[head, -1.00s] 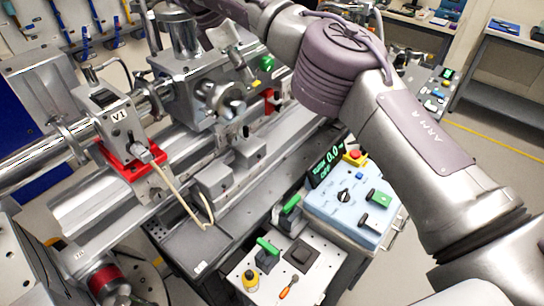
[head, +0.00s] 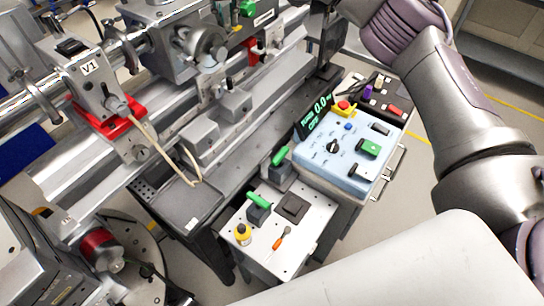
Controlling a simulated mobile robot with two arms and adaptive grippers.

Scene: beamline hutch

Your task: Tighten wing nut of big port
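The metal chamber (head: 180,35) stands at the upper left on the rail bench. A round flanged port (head: 206,46) faces out from its front. Small hardware shows around the port, but I cannot make out which piece is the wing nut. My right arm comes in from the right edge and leaves at the top. A dark upright part (head: 328,45) beside the arm at the top may be my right gripper, but its fingers do not show clearly. I see nothing held. My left gripper is not in view.
A blue-white control box (head: 345,150) with a green display (head: 316,117) and red button stands right of centre. A white panel (head: 290,240) with a green-handled switch is below it. The V1 valve (head: 88,80) with its red base and cable sits left. Bare floor shows at right.

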